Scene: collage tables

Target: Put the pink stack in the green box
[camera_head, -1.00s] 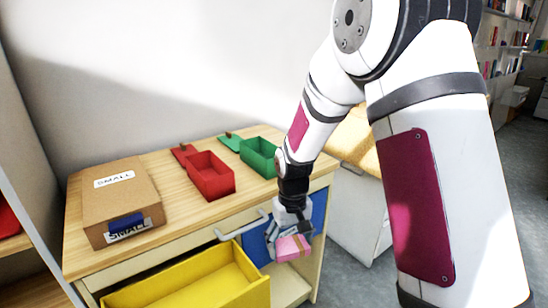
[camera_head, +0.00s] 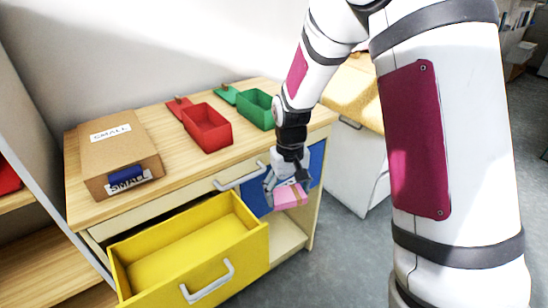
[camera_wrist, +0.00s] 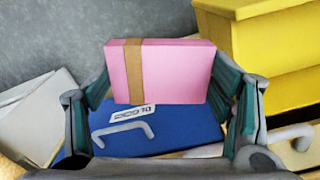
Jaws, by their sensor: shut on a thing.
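The pink stack (camera_head: 290,196) is a pink block with a tan band around it. My gripper (camera_head: 287,182) is shut on it and holds it in the air in front of the cabinet, below the tabletop level. In the wrist view the pink stack (camera_wrist: 165,72) sits between the two fingers of my gripper (camera_wrist: 165,90). The green box (camera_head: 259,110) stands on the wooden tabletop, up and left of my gripper, with its lid open toward the back left. Its floor is only partly visible.
The red box (camera_head: 208,128) stands open left of the green box. A cardboard box (camera_head: 120,160) labelled SMALL is at the tabletop's left. The yellow drawer (camera_head: 190,255) is pulled out, left of my gripper. A blue panel (camera_head: 317,165) is behind the gripper.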

